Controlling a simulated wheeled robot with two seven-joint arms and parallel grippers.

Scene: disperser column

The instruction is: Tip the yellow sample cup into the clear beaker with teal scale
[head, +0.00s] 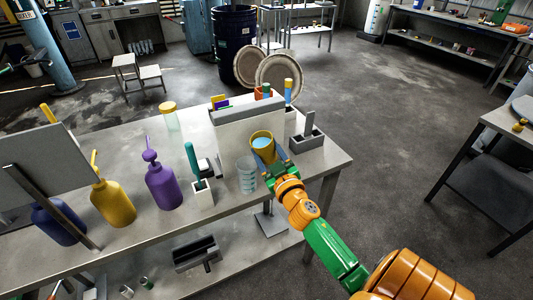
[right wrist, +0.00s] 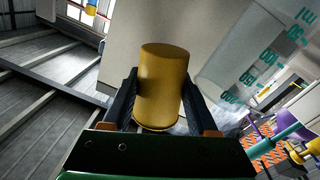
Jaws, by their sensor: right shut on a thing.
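The yellow sample cup (head: 262,137) is held in my right gripper (head: 273,166), with light blue contents showing through its open top. In the right wrist view the yellow cup (right wrist: 162,82) sits between the two dark fingers, which are shut on its sides. The clear beaker with teal scale (head: 246,178) stands on the table just left of the cup and lower in the head view. In the right wrist view the beaker (right wrist: 248,55) is right of the cup, apart from it, its teal marks readable. My left gripper is not in view.
A pale upright panel (head: 230,135) stands behind the beaker. A white holder with a green-handled tool (head: 203,190), a purple pump bottle (head: 161,188) and a yellow pump bottle (head: 113,203) stand to the left. A grey caddy (head: 305,138) is right of the cup.

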